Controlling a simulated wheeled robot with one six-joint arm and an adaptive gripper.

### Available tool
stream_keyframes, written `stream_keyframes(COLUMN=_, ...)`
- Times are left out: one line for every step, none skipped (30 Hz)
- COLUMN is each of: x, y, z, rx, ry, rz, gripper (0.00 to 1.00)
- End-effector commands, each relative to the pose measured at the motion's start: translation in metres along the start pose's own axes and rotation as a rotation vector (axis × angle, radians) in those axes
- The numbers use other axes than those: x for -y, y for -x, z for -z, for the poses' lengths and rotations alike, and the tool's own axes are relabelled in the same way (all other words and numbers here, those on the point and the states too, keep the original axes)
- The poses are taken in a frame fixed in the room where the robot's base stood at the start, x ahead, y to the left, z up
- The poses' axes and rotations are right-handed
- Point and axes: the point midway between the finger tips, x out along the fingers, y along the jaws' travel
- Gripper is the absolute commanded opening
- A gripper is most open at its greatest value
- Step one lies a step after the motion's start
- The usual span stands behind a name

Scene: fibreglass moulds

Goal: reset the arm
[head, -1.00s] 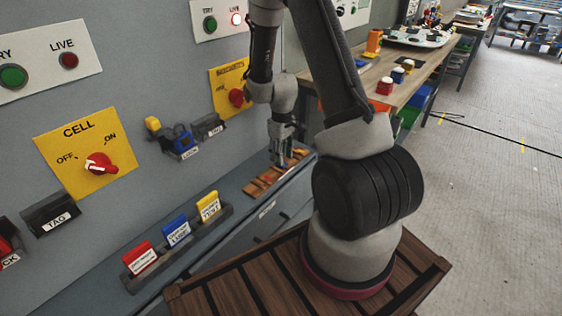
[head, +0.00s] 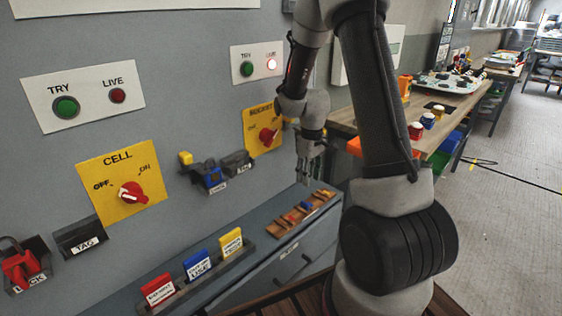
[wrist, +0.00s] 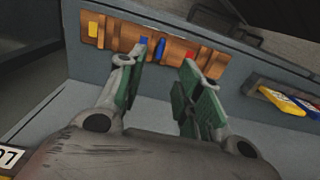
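My gripper (head: 312,178) hangs pointing down from my arm, in front of the grey wall panel and above the grey ledge. In the wrist view my gripper (wrist: 160,92) has its two green-padded fingers apart with nothing between them. Beyond the fingertips lies a wooden rack (wrist: 126,36) holding small yellow, blue and red pieces. The same rack shows on the ledge in the head view (head: 288,228), below my gripper and apart from it.
The wall holds a yellow CELL switch (head: 110,195), a yellow second switch (head: 252,145) and lock holders (head: 215,176). Red, blue and yellow tags (head: 198,265) stand on the ledge. A wooden table (head: 455,101) with coloured items is at right. Open floor (head: 510,210) lies beyond.

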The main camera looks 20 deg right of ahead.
Motion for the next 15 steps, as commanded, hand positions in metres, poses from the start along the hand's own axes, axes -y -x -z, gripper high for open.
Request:
stream_keyframes(x=0.0, y=0.0, z=0.0, rx=0.0, ry=0.0, rz=0.0, gripper=0.35)
stream_keyframes(x=0.0, y=0.0, z=0.0, rx=0.0, ry=0.0, rz=0.0, gripper=0.35)
stream_keyframes(x=0.0, y=0.0, z=0.0, rx=0.0, ry=0.0, rz=0.0, gripper=0.35)
stream_keyframes(x=0.0, y=0.0, z=0.0, rx=0.0, ry=-0.002, rz=0.0, gripper=0.35)
stream_keyframes(x=0.0, y=0.0, z=0.0, rx=0.0, ry=-0.008, rz=0.0, gripper=0.35)
stream_keyframes(x=0.001, y=0.0, z=-0.001, rx=0.005, ry=-0.024, rz=0.003, gripper=0.35)
stream_keyframes(x=0.002, y=0.0, z=-0.003, rx=0.015, ry=-0.043, rz=0.007, gripper=0.35)
stream_keyframes(x=0.004, y=0.0, z=-0.008, rx=0.032, ry=-0.069, rz=0.016, gripper=0.35)
stream_keyframes(x=0.009, y=-0.002, z=-0.018, rx=0.066, ry=-0.104, rz=0.03, gripper=0.35)
stream_keyframes(x=0.014, y=-0.004, z=-0.027, rx=0.094, ry=-0.128, rz=0.041, gripper=0.35)
stream_keyframes(x=0.019, y=-0.003, z=-0.037, rx=0.123, ry=-0.154, rz=0.052, gripper=0.35)
stream_keyframes(x=0.026, y=0.007, z=-0.051, rx=0.148, ry=-0.194, rz=0.059, gripper=0.35)
stream_keyframes(x=0.031, y=0.017, z=-0.059, rx=0.158, ry=-0.219, rz=0.06, gripper=0.35)
stream_keyframes(x=0.035, y=0.027, z=-0.065, rx=0.162, ry=-0.238, rz=0.059, gripper=0.35)
stream_keyframes(x=0.041, y=0.04, z=-0.073, rx=0.166, ry=-0.261, rz=0.057, gripper=0.35)
